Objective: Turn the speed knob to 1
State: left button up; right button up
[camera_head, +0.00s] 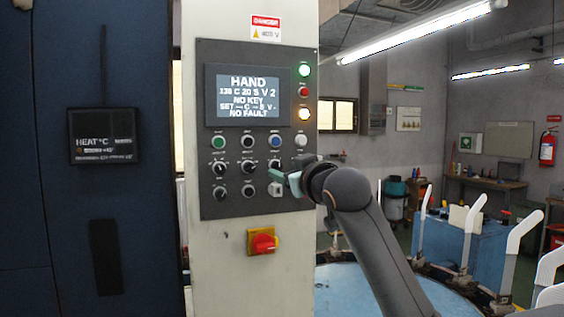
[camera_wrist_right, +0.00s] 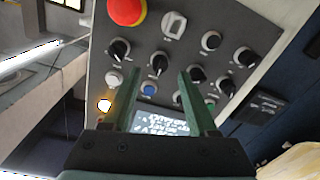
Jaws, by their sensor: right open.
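The control panel (camera_head: 205,100) carries rows of buttons and black knobs; their labels are too small to read, so I cannot tell which knob is speed. My right gripper (camera_head: 278,180) is open in front of the panel's lower right part. In the right wrist view, its fingertips (camera_wrist_right: 161,72) lie to either side of a black knob (camera_wrist_right: 158,63) with a white pointer mark. I cannot tell whether they touch it. Other black knobs (camera_wrist_right: 119,48) and (camera_wrist_right: 196,73) flank it. The screen (camera_head: 248,94) reads "HAND", "V 2", "NO KEY" and "NO FAULT". My left gripper is out of view.
A grey key-type switch (camera_wrist_right: 174,25) and a red mushroom button (camera_wrist_right: 127,10) are close to the knobs. Below the panel is a red switch on a yellow plate (camera_head: 263,242). A lit white button (camera_wrist_right: 104,105) lies near one finger. White sock forms (camera_head: 525,230) stand at right.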

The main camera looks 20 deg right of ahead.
aim_at(280, 167)
jog(key=shift+w+a+p, duration=0.15)
jog(key=shift+w+p, duration=0.3)
jog(key=shift+w, duration=1.3)
grip_shut()
